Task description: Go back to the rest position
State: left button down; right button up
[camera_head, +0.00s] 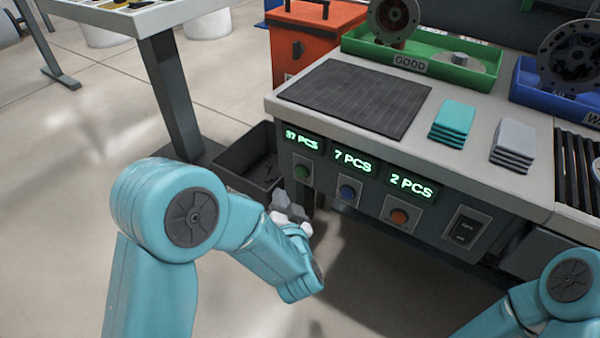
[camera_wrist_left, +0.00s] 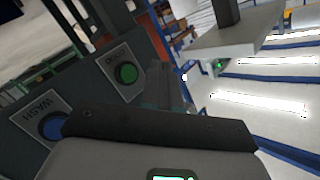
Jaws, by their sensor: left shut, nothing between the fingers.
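My left arm comes in from the left, with its gripper (camera_head: 288,207) low in front of the workbench, beside the green button (camera_head: 301,172). The gripper is shut and holds nothing. It is partly hidden by my own wrist. In the left wrist view the green button (camera_wrist_left: 126,73) and the blue button (camera_wrist_left: 52,128) show on the panel, close to the dark gripper parts (camera_wrist_left: 160,130). My right arm shows only in part at the lower right, and its gripper is out of view.
The workbench panel has a blue button (camera_head: 347,192), an orange button (camera_head: 398,216) and lit counters. A dark bin (camera_head: 240,165) stands on the floor at the bench's left. On the bench are a dark mat (camera_head: 355,97), teal cloths (camera_head: 453,122), grey cloths (camera_head: 513,143) and a green tray (camera_head: 470,75).

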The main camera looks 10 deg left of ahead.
dwell(0.6)
pick_arm(q)
jog(key=s+a+f+g+y, duration=0.1)
jog(key=s+a+f+g, duration=0.15)
jog(key=a+f, duration=0.6)
jog(key=s+d+f+n+g+h, duration=0.1)
jog(key=s+f+g+h, duration=0.35)
jog(key=f, duration=0.75)
jog(key=s+d+f+n+g+h, duration=0.25)
jog(key=s+d+g+h, duration=0.2)
jog(key=s, duration=0.45)
jog(key=s+d+f+n+g+h, duration=0.1)
jog(key=s+d+f+g+h, duration=0.25)
jog(key=s+d, duration=0.35)
notch_tip(320, 180, up, 30)
jog(key=s+p, duration=0.2)
jog(key=p, duration=2.9)
jog(key=shift+r+t, duration=0.2)
jog(key=shift+t, duration=0.1)
jog(key=shift+y, duration=0.25)
